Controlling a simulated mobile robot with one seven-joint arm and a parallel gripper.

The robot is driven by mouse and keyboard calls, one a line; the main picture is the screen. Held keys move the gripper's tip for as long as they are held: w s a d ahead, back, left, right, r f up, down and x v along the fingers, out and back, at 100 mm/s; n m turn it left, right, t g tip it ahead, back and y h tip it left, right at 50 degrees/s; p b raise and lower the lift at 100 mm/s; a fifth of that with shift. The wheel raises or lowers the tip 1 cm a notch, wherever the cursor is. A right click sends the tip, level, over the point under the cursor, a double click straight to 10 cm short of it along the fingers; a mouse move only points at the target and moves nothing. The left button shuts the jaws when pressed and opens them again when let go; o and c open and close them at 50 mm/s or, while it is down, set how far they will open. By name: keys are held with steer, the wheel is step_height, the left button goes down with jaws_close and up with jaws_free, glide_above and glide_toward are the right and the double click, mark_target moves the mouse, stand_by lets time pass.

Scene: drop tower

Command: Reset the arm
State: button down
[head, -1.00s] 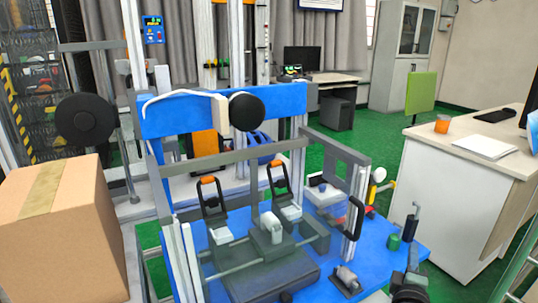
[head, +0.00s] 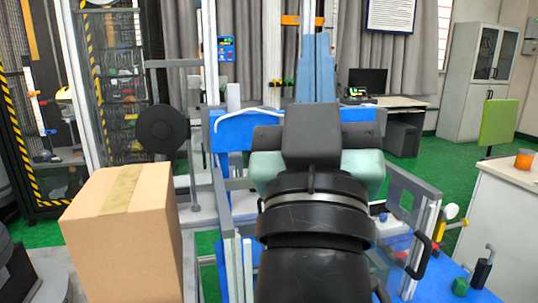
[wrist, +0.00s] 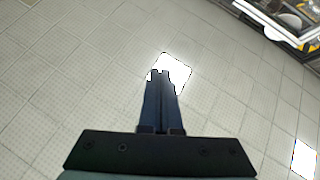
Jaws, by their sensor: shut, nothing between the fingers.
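My gripper (head: 316,38) is raised in the middle of the head view, its blue fingers pointing up above my dark arm. In the wrist view my gripper (wrist: 162,73) has its two fingers pressed together with nothing between them. It points at a tiled ceiling (wrist: 80,60) with a bright light panel (wrist: 174,68) behind the fingertips. My arm hides much of the blue drop tower rig (head: 232,132) in the head view.
A cardboard box (head: 125,235) stands at the left. A clear guard panel with a black handle (head: 420,255) is right of my arm. Green floor (head: 445,165) shows between.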

steer(key=s+a+r+t+y+p, duration=0.1)
steer(key=s+a+r+y, duration=0.35)
steer(key=s, duration=0.25)
step_height(320, 180, up, 23)
steer(key=h+p, duration=0.1)
steer(key=p, duration=2.2)
steer(key=shift+w, duration=0.45)
steer(key=shift+d+f, duration=0.1)
